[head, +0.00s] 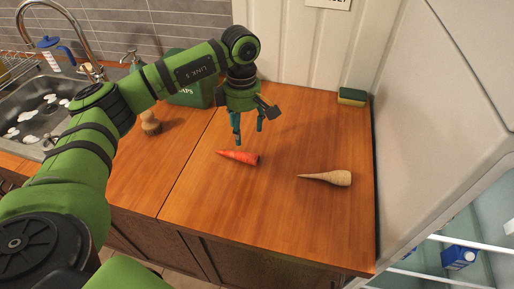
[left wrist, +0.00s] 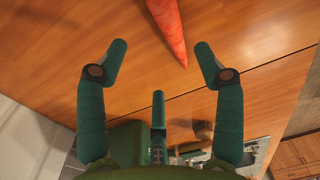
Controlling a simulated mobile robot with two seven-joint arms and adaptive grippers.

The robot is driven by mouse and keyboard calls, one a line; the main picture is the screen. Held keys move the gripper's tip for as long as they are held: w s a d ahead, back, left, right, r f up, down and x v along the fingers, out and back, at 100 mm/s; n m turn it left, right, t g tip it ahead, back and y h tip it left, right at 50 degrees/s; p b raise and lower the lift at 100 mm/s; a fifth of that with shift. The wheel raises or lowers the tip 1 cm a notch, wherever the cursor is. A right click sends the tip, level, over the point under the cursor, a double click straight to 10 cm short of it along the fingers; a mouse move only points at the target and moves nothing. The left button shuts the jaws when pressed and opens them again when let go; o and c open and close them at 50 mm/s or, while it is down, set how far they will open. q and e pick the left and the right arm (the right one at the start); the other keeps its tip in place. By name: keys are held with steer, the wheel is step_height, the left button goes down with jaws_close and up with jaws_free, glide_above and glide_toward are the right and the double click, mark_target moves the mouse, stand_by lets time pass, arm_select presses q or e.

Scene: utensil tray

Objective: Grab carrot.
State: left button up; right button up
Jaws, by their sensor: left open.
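An orange-red carrot (head: 239,157) lies on the wooden counter (head: 280,225) in the head view, its thin tip to the left. My left gripper (head: 248,136) is above the counter, just over and behind the carrot, fingers pointing down, open and empty. In the left wrist view the carrot (left wrist: 168,28) shows at the top, its tip between and beyond the open fingers of my left gripper (left wrist: 160,70). The fingers are apart from the carrot. My right gripper is not in view.
A pale parsnip (head: 328,178) lies to the right of the carrot. A sponge (head: 352,97) sits at the back right by the fridge. A green box (head: 190,92) and a wooden item (head: 150,123) stand at the left near the sink (head: 42,105). The front counter is clear.

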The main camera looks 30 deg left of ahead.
mark_target(236, 154)
arm_select(q)
steer(key=shift+w+f+b, duration=0.1)
steer(key=shift+f+b, duration=0.2)
steer(key=shift+f, duration=0.35)
steer(key=shift+s, duration=0.35)
steer(key=shift+s+f+p, duration=0.1)
steer(key=shift+s+p, duration=0.25)
steer(key=shift+f+p, duration=0.3)
steer(key=shift+f, duration=0.05)
steer(key=f+p, duration=0.1)
steer(key=f, duration=0.1)
steer(key=f+p, duration=0.1)
steer(key=f, duration=0.1)
steer(key=shift+s+d+f, duration=0.15)
steer(key=shift+d+f, duration=0.05)
steer(key=shift+f, duration=0.6)
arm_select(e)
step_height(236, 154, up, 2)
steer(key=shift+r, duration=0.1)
arm_select(q)
steer(key=c, duration=1.3)
